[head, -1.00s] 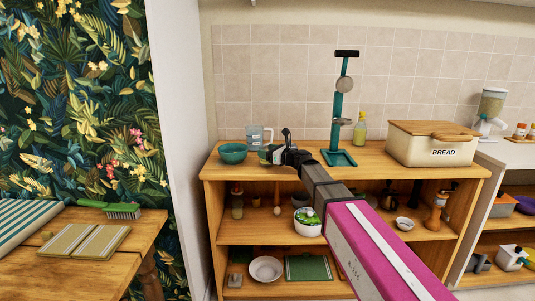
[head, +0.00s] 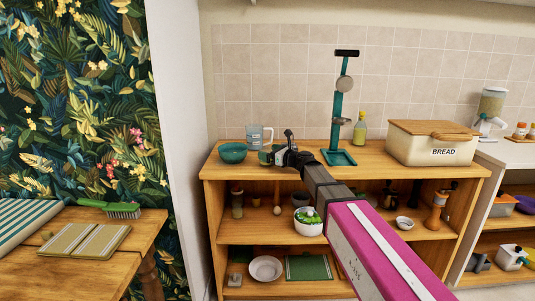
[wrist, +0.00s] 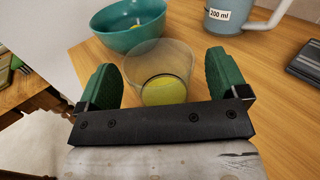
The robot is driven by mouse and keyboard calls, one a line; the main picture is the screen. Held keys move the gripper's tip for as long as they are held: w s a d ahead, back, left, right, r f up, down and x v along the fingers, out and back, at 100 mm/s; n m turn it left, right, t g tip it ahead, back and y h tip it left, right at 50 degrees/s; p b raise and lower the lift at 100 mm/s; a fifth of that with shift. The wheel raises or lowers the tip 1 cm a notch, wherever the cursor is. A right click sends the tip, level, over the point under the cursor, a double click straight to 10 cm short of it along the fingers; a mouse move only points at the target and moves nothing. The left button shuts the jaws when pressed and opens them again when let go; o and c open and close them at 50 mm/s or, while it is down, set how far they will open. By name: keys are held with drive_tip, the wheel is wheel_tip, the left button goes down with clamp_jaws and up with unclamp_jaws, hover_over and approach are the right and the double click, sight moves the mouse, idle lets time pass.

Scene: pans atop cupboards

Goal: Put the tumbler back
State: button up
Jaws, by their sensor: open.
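A clear tumbler (wrist: 160,60) stands on the wooden cupboard top, with something yellow-green showing at its bottom. My gripper (wrist: 165,82) is open, with one green finger on each side of the tumbler. Gaps show between the glass and the fingers, and the black palm hides its near lower part. In the head view my gripper (head: 268,157) is at the cupboard's left part, just right of a teal bowl (head: 232,153); the tumbler is hard to make out there.
The bowl stands close behind the tumbler in the wrist view. A measuring jug (head: 258,137) stands behind the gripper. A teal stand (head: 339,158), an oil bottle (head: 360,132) and a bread box (head: 430,145) are to the right. Shelves below hold dishes.

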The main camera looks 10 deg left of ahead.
drive_tip(key=v, duration=1.1)
